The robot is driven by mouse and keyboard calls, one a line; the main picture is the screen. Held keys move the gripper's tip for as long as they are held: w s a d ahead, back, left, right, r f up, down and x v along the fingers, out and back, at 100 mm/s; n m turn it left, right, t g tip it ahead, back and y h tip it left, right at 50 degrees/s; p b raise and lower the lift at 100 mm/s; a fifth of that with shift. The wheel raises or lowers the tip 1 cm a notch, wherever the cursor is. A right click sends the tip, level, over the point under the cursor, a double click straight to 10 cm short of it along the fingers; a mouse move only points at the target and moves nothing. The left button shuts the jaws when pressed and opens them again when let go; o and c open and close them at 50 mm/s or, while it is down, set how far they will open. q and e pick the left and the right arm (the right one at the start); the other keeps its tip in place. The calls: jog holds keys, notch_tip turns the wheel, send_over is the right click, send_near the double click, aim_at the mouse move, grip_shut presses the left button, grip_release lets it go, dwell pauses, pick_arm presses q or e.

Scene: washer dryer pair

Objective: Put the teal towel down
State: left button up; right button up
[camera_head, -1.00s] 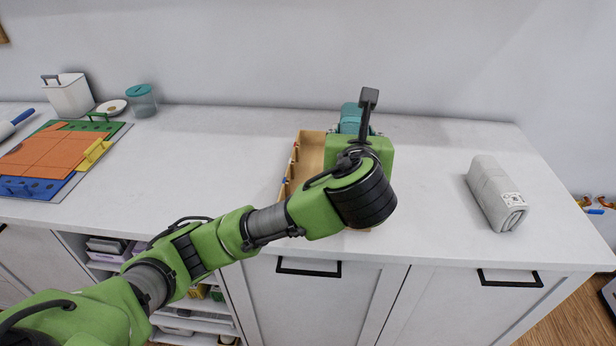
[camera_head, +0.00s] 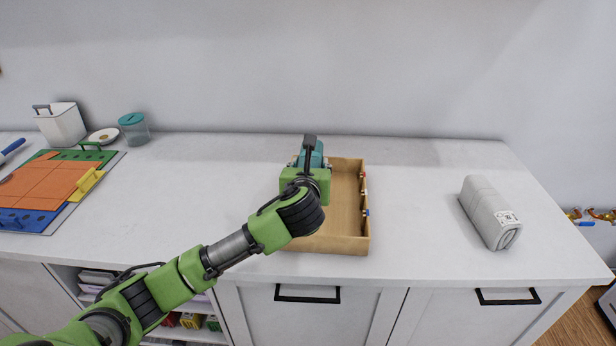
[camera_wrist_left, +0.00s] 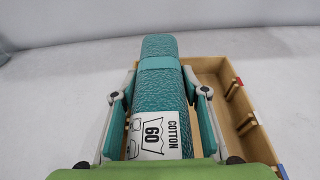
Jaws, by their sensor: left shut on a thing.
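The teal towel (camera_wrist_left: 159,85) is a rolled bundle with a white label reading "COTTON 60" in the left wrist view. My left gripper (camera_wrist_left: 160,105) is shut on it, one finger on each side. In the head view the towel (camera_head: 312,154) shows just past my left gripper (camera_head: 308,165), over the left part of a wooden tray (camera_head: 348,210). The tray also shows in the left wrist view (camera_wrist_left: 207,68). I cannot tell whether the towel touches the tray or the counter. My right gripper is not in view.
A rolled grey towel (camera_head: 488,212) lies on the white counter (camera_head: 420,200) to the right. A colourful board (camera_head: 50,182), a white bin (camera_head: 60,124), a small dish (camera_head: 103,135) and a teal-lidded jar (camera_head: 134,130) stand at the left. Counter is clear between tray and grey towel.

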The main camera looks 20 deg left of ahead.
pick_arm(q)
jog(key=f, duration=0.3)
jog(key=shift+w+a+f, duration=0.2)
jog(key=shift+a, duration=0.15)
jog(key=shift+f, duration=0.25)
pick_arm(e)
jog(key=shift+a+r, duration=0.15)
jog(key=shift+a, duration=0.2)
pick_arm(q)
jog(key=shift+f, duration=0.1)
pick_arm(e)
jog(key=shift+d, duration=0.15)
pick_arm(q)
jog(key=o, duration=1.1)
jog(key=shift+f, duration=0.1)
jog(key=shift+c, duration=0.2)
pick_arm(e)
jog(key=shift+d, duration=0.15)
